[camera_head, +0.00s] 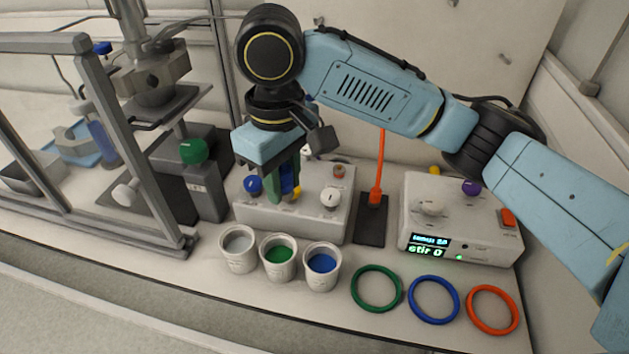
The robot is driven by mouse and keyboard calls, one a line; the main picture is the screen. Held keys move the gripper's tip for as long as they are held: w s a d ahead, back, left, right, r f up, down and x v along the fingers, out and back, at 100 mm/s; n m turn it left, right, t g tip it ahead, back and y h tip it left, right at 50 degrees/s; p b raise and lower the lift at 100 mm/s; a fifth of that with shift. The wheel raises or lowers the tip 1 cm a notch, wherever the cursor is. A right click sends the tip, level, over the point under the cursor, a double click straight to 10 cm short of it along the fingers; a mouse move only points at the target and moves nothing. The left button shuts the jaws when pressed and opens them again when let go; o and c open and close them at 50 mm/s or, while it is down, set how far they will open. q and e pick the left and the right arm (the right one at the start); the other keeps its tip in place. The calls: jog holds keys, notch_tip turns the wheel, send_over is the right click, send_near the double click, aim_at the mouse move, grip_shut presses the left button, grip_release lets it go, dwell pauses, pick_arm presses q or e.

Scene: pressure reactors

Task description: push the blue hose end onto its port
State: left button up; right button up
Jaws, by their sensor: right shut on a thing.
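My right gripper (284,188) comes in from the right and points down over the white box (300,222). It is shut on a blue piece (288,182), which appears to be the blue hose end. The fingers hide most of it, and I cannot tell whether it touches a port. The box top has a blue knob (254,185), a white knob (330,197) and a small reddish fitting (338,172). A small yellow part (297,192) shows beside the fingertips. The blue port itself is not clear to me. My left gripper is not in view.
Three cups (279,258) stand in front of the box. Green (376,308), blue (434,321) and orange (492,328) rings lie at the front right. An orange upright rod (378,165) and a stirrer unit (460,212) stand right. A grey frame (108,130) stands left.

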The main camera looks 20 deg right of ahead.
jog(key=shift+s+a+r+n, duration=0.1)
jog(key=shift+a+r+n, duration=0.45)
jog(key=shift+a, duration=0.25)
jog(key=w+a+f+n, duration=0.4)
jog(key=f, duration=0.1)
jog(key=shift+s+r, duration=0.1)
jog(key=shift+r, duration=0.05)
jog(key=s+d+r+m, duration=0.4)
jog(key=d+r+m, duration=0.3)
jog(key=d+r, duration=0.1)
jog(key=shift+d+r, duration=0.15)
jog(key=shift+r, duration=0.65)
jog(key=shift+m, duration=0.25)
jog(key=w+a+m, duration=0.4)
jog(key=w+a, duration=0.2)
jog(key=a, duration=0.4)
jog(key=shift+a+m, duration=0.3)
jog(key=shift+a, duration=0.05)
